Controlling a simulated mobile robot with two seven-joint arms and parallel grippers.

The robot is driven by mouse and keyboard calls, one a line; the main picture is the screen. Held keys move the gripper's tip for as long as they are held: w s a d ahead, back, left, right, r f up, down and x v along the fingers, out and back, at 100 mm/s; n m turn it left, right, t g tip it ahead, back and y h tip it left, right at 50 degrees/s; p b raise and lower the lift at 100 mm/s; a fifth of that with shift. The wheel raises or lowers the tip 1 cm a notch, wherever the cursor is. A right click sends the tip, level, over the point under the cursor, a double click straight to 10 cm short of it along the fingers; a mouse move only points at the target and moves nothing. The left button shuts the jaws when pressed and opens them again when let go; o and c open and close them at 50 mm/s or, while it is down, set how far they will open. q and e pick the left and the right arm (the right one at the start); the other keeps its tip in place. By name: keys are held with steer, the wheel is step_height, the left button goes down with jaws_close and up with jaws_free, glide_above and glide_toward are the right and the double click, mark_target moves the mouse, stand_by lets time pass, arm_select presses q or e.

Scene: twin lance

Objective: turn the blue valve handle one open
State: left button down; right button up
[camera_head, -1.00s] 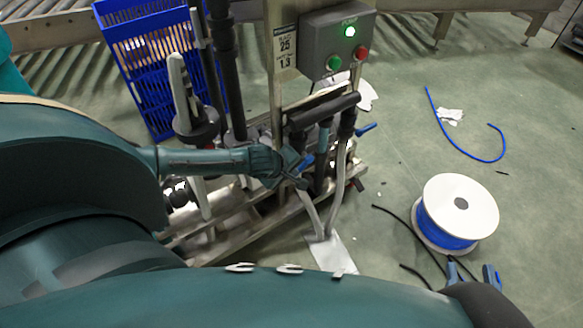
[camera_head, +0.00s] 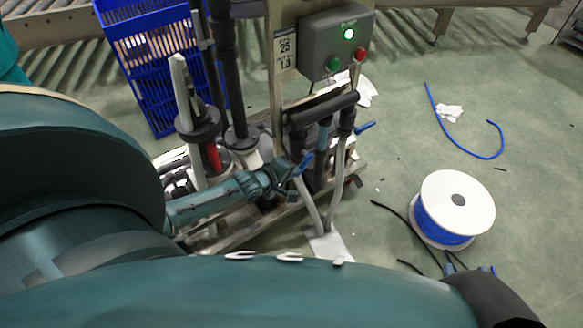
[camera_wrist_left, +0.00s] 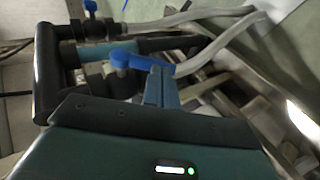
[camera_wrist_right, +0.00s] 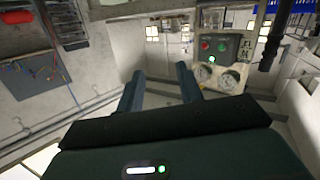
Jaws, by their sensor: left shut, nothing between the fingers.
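Two blue valve handles show on the pipework. The near blue handle (camera_head: 307,161) is right by the tips of my left gripper (camera_head: 287,176). It also shows in the left wrist view (camera_wrist_left: 140,63), its lever pointing right. The shut, empty left fingers (camera_wrist_left: 160,82) are close against the lever; I cannot tell if they touch. The other blue handle (camera_head: 366,126) is further right, and its top shows in the left wrist view (camera_wrist_left: 90,6). No label tells which is handle one. My right gripper (camera_wrist_right: 160,85) is open and empty, away from the valves.
A pump box (camera_head: 338,42) with a lit green lamp stands above the valves. A black horizontal pipe (camera_head: 322,107) and grey hoses (camera_head: 337,190) are close by. A blue crate (camera_head: 150,65) is behind left.

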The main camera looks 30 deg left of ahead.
arm_select(q)
steer(key=f+t+b, duration=0.1)
steer(key=t+b, duration=0.1)
steer(key=b, duration=0.1)
steer(key=w+f+t+h+b, duration=0.1)
steer(key=b, duration=0.2)
steer(key=f+n+t+b, duration=0.1)
steer(key=t+b, duration=0.1)
steer(key=b, duration=0.1)
steer(key=shift+w+d+f+t, duration=0.15)
steer(key=shift+w+d+t, duration=0.15)
steer(key=shift+w+d, duration=0.1)
steer(key=shift+w+b, duration=0.15)
steer(key=shift+b, duration=0.3)
arm_select(e)
steer(key=a+t+y, duration=0.2)
steer(key=y, duration=0.1)
steer(key=shift+a+f+n+t+y, duration=0.1)
steer(key=shift+a+n+t+y, duration=0.2)
steer(key=shift+t, duration=0.1)
arm_select(q)
steer(key=shift+w+d, duration=0.1)
arm_select(e)
steer(key=shift+a+r, duration=0.1)
steer(key=shift+r, duration=0.1)
